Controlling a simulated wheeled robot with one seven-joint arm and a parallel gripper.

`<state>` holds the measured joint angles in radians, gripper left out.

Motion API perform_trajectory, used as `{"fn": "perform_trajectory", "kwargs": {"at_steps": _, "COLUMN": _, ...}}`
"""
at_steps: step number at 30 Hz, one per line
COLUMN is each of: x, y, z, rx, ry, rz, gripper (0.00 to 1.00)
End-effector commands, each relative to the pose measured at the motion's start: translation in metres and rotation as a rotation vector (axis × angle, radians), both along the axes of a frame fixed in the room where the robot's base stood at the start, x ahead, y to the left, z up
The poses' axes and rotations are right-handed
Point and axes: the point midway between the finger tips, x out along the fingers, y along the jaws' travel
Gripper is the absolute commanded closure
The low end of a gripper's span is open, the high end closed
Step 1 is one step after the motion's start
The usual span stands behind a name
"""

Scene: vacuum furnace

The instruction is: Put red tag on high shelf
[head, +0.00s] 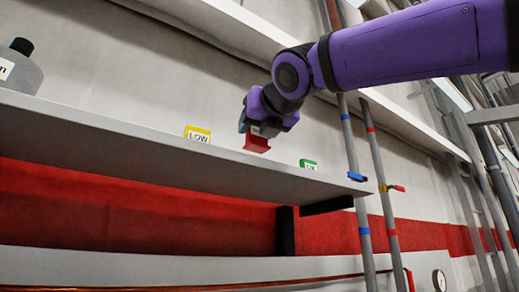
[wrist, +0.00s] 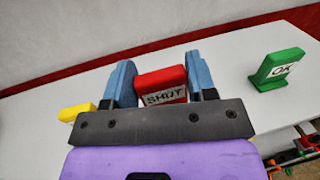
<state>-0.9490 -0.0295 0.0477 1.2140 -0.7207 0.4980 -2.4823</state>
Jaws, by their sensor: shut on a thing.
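The red tag (head: 257,144) has a white label, which reads "SHUT" in the wrist view (wrist: 162,86). My gripper (head: 250,128) is shut on it, with a blue finger on each side in the wrist view (wrist: 161,82). The tag shows at the grey shelf (head: 120,142), between the yellow tag and the green tag. I cannot tell whether its bottom touches the shelf. The yellow tag (head: 198,134) reads "LOW" and stands on the shelf to the left. The green tag (head: 308,165) reads "OK" in the wrist view (wrist: 277,67) and stands to the right.
A grey bottle (head: 20,68) with a black cap stands at the shelf's left end. Pipes (head: 357,190) with coloured bands rise by the shelf's right end. Another ledge (head: 235,28) runs along the wall above. The shelf between the bottle and the yellow tag is clear.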

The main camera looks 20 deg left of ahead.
Motion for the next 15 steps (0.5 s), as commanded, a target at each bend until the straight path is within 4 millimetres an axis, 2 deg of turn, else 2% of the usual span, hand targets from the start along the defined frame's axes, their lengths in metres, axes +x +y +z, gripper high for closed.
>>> {"fn": "perform_trajectory", "kwargs": {"at_steps": 3, "x": 0.014, "y": 0.001, "z": -0.001, "rx": 0.001, "ry": -0.001, "rz": -0.001, "gripper": 0.74}}
{"fn": "perform_trajectory", "kwargs": {"at_steps": 11, "x": 0.034, "y": 0.002, "z": -0.003, "rx": 0.000, "ry": 0.000, "rz": -0.002, "gripper": 0.74}}
{"fn": "perform_trajectory", "kwargs": {"at_steps": 15, "x": 0.031, "y": 0.002, "z": -0.020, "rx": -0.001, "ry": 0.000, "rz": 0.001, "gripper": 0.74}}
